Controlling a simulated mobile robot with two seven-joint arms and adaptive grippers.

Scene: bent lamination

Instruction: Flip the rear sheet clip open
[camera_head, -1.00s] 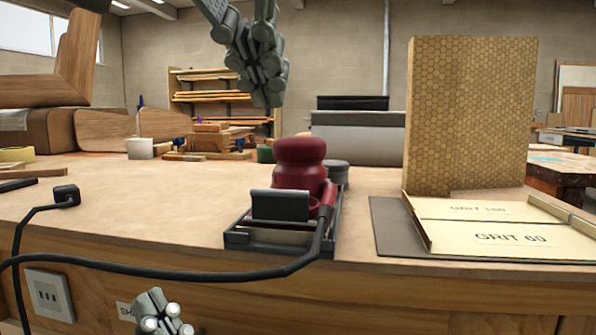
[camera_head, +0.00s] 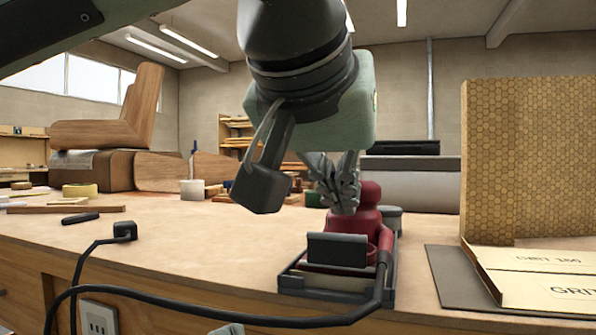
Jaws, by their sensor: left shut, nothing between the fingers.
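A red sander (camera_head: 369,215) with a black power cord sits on the workbench, right of the middle. A dark, tilted clip plate (camera_head: 337,249) is on its near side, above a dark base frame (camera_head: 330,285); I cannot tell whether this is the rear clip. My left gripper (camera_head: 345,205) is shut and empty, pointing down. Its fingertips overlap the top of the sander's red body in the picture; I cannot tell whether they touch. The gripper hides part of the sander's upper left.
The cord crosses the bench front to a plug (camera_head: 124,231) at left. Tape (camera_head: 80,190) and wooden parts lie at left.

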